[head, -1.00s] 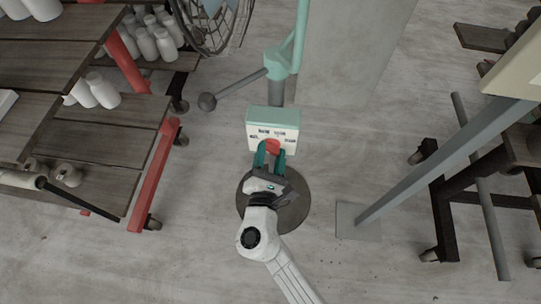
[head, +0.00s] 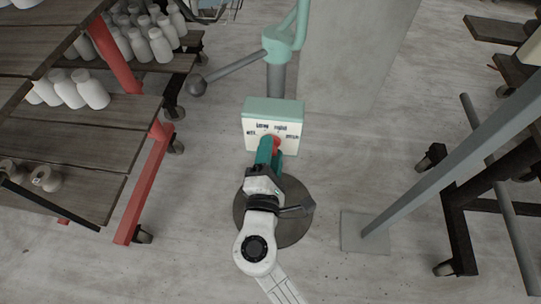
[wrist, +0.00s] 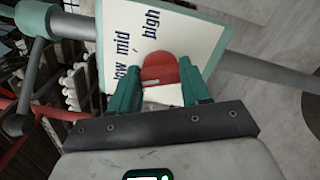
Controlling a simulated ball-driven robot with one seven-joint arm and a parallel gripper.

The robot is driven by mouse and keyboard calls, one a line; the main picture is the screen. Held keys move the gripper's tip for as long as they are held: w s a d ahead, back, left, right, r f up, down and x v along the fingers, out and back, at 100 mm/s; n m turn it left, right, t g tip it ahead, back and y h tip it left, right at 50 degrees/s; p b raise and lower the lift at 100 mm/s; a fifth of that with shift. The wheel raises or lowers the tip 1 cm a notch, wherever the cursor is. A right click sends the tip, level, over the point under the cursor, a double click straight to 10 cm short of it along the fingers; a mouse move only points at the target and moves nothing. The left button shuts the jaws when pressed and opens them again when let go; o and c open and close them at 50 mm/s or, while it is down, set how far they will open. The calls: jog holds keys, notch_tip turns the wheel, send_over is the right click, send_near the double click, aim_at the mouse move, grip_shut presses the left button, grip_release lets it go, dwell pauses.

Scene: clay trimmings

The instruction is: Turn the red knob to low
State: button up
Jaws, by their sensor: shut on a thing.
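The red knob (head: 275,143) sits low on the cream face of a control box (head: 260,130) with a mint-green top. Dark labels run in an arc above the knob. In the wrist view the box face (wrist: 185,22) is tilted, and low, mid and high can be read on it. My gripper (wrist: 162,84) is shut on the red knob (wrist: 160,66), with one teal finger on each side of it. In the head view my gripper (head: 270,150) is rolled and partly covers the knob. I cannot tell which label the knob points to.
The box is on a green and grey stand with a round dark base (head: 290,228) and a side rod ending in a ball (head: 197,85). Shelves with white bottles (head: 92,90) stand left. A grey slanted post (head: 450,165) and a wheeled rack stand right.

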jog(key=shift+f, duration=0.1)
dwell(0.4)
jog(key=o, duration=1.1)
jog(key=shift+c, duration=0.2)
jog(key=s+p, duration=0.1)
jog(key=s, duration=0.9)
jog(key=shift+s+a, duration=0.15)
jog(key=shift+s, duration=0.25)
